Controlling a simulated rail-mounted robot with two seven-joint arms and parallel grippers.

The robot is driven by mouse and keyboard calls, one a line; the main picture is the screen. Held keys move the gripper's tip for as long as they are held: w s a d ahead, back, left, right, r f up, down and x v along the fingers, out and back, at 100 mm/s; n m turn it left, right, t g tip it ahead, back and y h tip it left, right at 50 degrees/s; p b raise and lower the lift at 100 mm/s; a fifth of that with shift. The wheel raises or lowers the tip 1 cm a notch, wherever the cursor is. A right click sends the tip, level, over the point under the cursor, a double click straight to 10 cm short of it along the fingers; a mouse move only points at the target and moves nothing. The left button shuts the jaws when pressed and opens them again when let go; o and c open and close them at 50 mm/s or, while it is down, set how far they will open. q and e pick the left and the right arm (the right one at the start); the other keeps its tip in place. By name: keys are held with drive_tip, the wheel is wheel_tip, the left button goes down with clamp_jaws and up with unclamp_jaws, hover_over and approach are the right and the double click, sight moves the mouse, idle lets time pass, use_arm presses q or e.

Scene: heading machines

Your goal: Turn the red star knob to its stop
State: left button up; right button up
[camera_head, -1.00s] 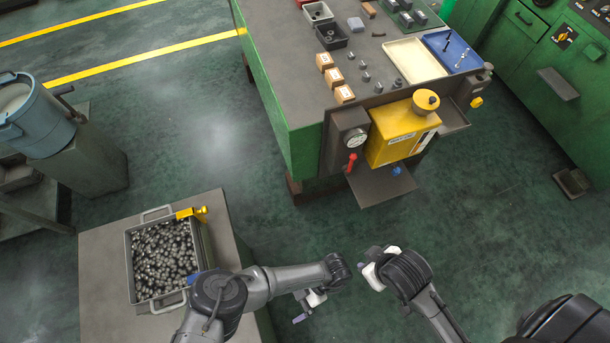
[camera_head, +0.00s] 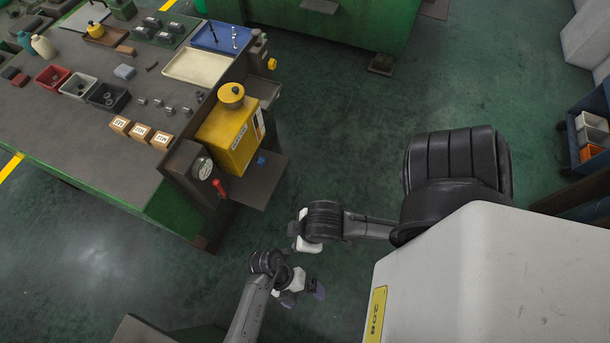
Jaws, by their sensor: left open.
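A small red knob (camera_head: 219,187) sits below a round gauge (camera_head: 203,168) on the front end of the green machine bench. It is too small to tell whether it is star-shaped. My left gripper (camera_head: 303,292) is low in the picture, below and right of the knob, with its dark fingertips apart and nothing between them. My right gripper (camera_head: 299,232) is just above the left one, also right of and below the knob. Its fingers are mostly hidden, and I cannot tell their opening. Neither gripper touches the knob.
A yellow box (camera_head: 228,138) with a round yellow cap stands beside the gauge, above a dark shelf plate (camera_head: 258,182). The bench top holds bins, cartons and a cream tray (camera_head: 198,67). A blue cart (camera_head: 584,110) stands far right. Green floor between is clear.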

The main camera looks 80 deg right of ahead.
use_arm(q)
drive_tip(key=shift+d+r, duration=0.2)
drive_tip(key=shift+d, duration=0.15)
use_arm(e)
drive_tip(key=shift+d, duration=0.1)
drive_tip(key=shift+d, duration=0.1)
idle(0.4)
